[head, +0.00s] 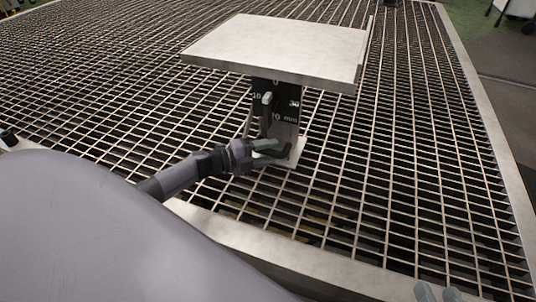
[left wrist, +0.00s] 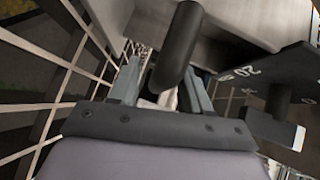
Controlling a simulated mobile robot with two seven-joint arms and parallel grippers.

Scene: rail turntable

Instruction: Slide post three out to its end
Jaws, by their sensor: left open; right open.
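A pedestal (head: 288,132) with a pale flat top stands on the grating. Its front has a black plate (head: 288,98) with white numbers and a grey upright lever (head: 266,104); the black plate also shows in the left wrist view (left wrist: 248,78). I cannot tell from any marking which part is post three. My left gripper (head: 277,151) is open low at the pedestal's front. In the left wrist view a dark rounded bar (left wrist: 181,45) shows in front of the open fingers (left wrist: 160,85); contact cannot be told. My right gripper (head: 437,293) is open at the bottom edge, mostly cut off.
The pale flat top (head: 285,45) overhangs the pedestal above my left gripper. Open metal grating (head: 410,150) with a pale border (head: 487,110) surrounds it, clear to the right.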

